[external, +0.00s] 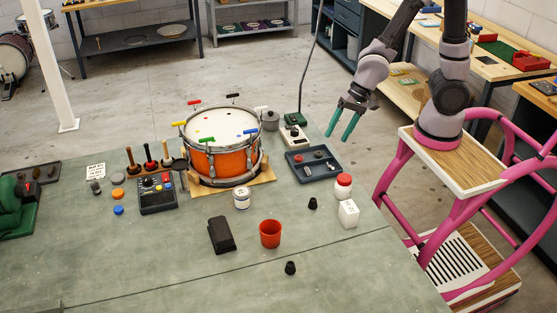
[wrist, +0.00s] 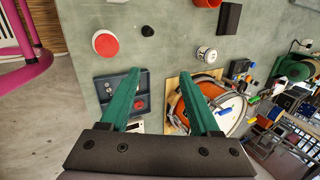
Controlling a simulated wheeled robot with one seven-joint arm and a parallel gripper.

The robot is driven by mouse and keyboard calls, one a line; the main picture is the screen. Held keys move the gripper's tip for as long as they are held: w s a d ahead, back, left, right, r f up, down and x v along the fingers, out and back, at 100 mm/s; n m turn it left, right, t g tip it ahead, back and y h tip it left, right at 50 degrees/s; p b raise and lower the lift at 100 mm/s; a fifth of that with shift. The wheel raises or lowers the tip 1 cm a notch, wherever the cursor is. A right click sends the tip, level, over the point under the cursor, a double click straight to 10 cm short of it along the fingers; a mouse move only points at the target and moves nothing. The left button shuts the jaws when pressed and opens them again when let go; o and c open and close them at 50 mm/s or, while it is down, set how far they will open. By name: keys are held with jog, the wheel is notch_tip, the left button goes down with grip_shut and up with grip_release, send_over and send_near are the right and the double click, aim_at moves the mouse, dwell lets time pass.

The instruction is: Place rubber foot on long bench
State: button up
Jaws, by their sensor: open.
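Two small black rubber feet stand on the long bench (external: 150,260), which has a grey-green top. One rubber foot (external: 312,203) is between the red cup and the white box; the other rubber foot (external: 290,268) is nearer the front. One small black foot also shows in the wrist view (wrist: 147,31), beyond my fingertips. My gripper (external: 340,137) is open and empty, with green fingers, raised above the bench's right edge near the tray. In the wrist view my gripper (wrist: 158,73) has nothing between its fingers.
An orange drum (external: 226,163) stands mid-bench. A dark tray (external: 314,172) with small parts, a red-lidded jar (external: 343,187), a white box (external: 348,214), a red cup (external: 270,234) and a black case (external: 221,236) are around. The front left of the bench is clear.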

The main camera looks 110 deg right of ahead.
jog(key=s+a+r+n+t, duration=0.1)
jog(key=s+a+r+n, duration=0.1)
jog(key=s+r+n, duration=0.5)
jog(key=s+a+r+n+t+y, duration=0.1)
jog(key=s+r+n, duration=0.6)
jog(key=r, duration=0.8)
jog(key=shift+s+a+n, duration=0.4)
jog(key=shift+s+a, duration=0.05)
jog(key=shift+s, duration=0.4)
